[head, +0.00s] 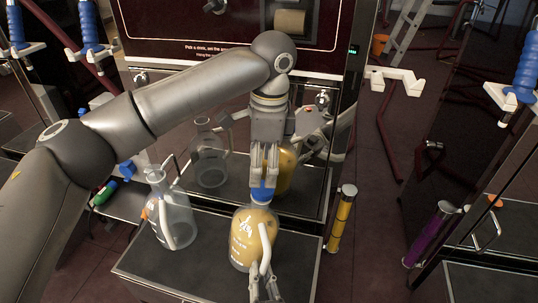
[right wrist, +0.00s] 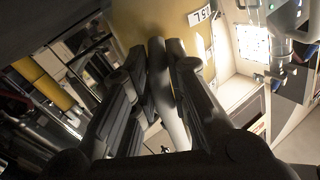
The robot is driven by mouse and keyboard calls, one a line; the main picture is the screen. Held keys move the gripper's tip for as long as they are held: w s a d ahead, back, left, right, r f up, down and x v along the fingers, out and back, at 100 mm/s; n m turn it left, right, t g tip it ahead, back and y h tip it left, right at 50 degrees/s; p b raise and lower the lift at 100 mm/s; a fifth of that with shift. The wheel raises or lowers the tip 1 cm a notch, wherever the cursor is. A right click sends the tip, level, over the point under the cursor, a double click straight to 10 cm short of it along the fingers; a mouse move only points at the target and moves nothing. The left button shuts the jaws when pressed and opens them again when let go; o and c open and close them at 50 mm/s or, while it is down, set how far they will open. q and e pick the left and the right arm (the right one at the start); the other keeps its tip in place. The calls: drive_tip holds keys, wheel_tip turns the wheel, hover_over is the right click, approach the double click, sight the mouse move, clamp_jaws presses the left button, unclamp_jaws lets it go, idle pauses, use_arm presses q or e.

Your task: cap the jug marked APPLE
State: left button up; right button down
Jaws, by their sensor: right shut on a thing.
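A jug of yellow liquid (head: 243,243) with white markings, too small to read in the head view, stands upright on a dark counter (head: 190,275). A blue cap (head: 263,191) is at the top of its neck. My left gripper (head: 264,172) points down from above, its fingers closed around the cap; whether the cap is seated cannot be told. My right gripper (head: 264,287) is shut on the jug's pale handle (head: 266,247). In the right wrist view, the handle (right wrist: 168,90) runs between the fingers (right wrist: 160,100), with the yellow jug (right wrist: 150,22) behind.
A clear empty jug (head: 173,222) stands left on the counter. The reflective panel behind mirrors both jugs. A yellow cylinder (head: 341,220) is beside the counter's right edge, and a purple cylinder (head: 430,235) is farther right. My left arm crosses above the counter.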

use_arm(q)
drive_tip(key=n, duration=0.7)
drive_tip(key=shift+d+r+n, duration=0.15)
drive_tip(key=shift+r+n, duration=0.05)
drive_tip(key=shift+n, duration=0.1)
drive_tip(key=n, duration=0.4)
drive_tip(key=shift+d+r, duration=0.1)
drive_tip(key=n, duration=0.5)
drive_tip(key=shift+r, duration=0.15)
drive_tip(key=n, duration=0.3)
drive_tip(key=shift+d, duration=0.1)
drive_tip(key=n, duration=0.4)
drive_tip(key=shift+d+r+y, duration=0.1)
drive_tip(key=shift+r+y, duration=0.1)
drive_tip(key=shift+y, duration=0.1)
drive_tip(key=n, duration=0.4)
drive_tip(key=shift+d+r+n, duration=0.1)
drive_tip(key=shift+n, duration=0.3)
drive_tip(key=n, duration=0.4)
drive_tip(key=shift+r, duration=0.1)
